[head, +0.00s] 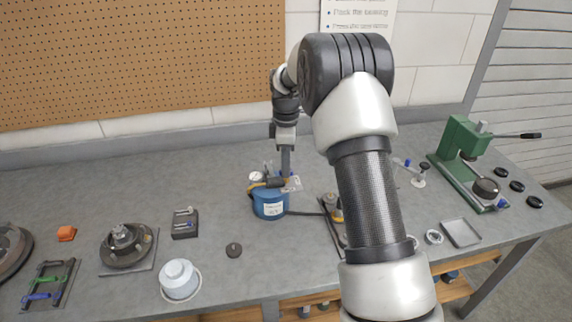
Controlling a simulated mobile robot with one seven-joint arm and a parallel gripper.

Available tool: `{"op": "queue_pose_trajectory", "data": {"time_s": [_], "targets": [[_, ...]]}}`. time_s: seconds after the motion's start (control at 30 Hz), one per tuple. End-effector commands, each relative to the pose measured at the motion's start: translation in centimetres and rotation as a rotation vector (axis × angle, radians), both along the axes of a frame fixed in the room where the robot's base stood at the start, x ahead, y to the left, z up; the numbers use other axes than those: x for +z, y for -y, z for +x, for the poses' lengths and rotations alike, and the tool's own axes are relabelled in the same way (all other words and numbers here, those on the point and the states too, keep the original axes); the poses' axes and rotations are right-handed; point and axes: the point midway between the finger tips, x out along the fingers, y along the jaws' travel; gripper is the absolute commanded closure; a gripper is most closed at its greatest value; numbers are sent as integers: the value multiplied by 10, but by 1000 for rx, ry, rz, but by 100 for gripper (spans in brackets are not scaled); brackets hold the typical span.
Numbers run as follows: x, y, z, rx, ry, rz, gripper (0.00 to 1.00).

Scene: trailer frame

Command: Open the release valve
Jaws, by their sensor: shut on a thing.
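A blue cylindrical tank (270,204) with a white label stands on the grey workbench, left of my arm in the head view. A small round white gauge (257,177) sits on its top at the left. My gripper (286,177) points down onto the fittings on top of the tank. It is shut on a small part there, apparently the release valve. The fingertips and the valve are too small and too covered to make out clearly. A dark hose (305,213) runs from the tank to the right.
A green press (462,140) stands at the right. A grey tray (460,233) lies in front of it. A pegboard (140,60) is behind.

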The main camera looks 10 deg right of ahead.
Motion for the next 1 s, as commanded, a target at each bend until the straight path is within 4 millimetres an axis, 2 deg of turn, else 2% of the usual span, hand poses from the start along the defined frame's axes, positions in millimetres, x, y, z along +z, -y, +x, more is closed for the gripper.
{"op": "queue_pose_trajectory", "data": {"time_s": [1.0], "targets": [[1, 0, 0, -957, 2, 1, 100]]}}
